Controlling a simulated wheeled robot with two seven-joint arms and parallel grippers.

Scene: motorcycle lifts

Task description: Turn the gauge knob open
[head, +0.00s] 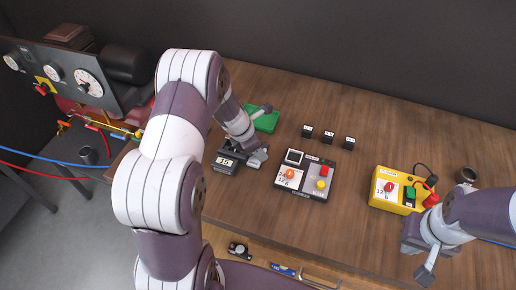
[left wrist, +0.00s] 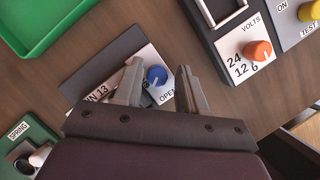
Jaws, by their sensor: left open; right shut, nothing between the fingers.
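The gauge knob is a small blue knob (left wrist: 157,76) on a white plate marked OPEN, in the left wrist view. Its dark gauge box (head: 226,162) stands on the bench in the head view, with a display reading about 15; there my left arm or gripper hides the knob. My left gripper (left wrist: 159,68) is open, and the knob appears between its two fingers. Whether the fingers touch it, I cannot tell. In the head view my left gripper (head: 259,157) is at the right side of the gauge box. My right gripper (head: 426,272) is shut and empty at the lower right.
A black control box (head: 318,178) with an orange dial stands just right of the left gripper. A green tray (head: 265,121) lies behind it. A yellow box (head: 398,205) is near my right arm. Several small black blocks (head: 328,137) sit farther back.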

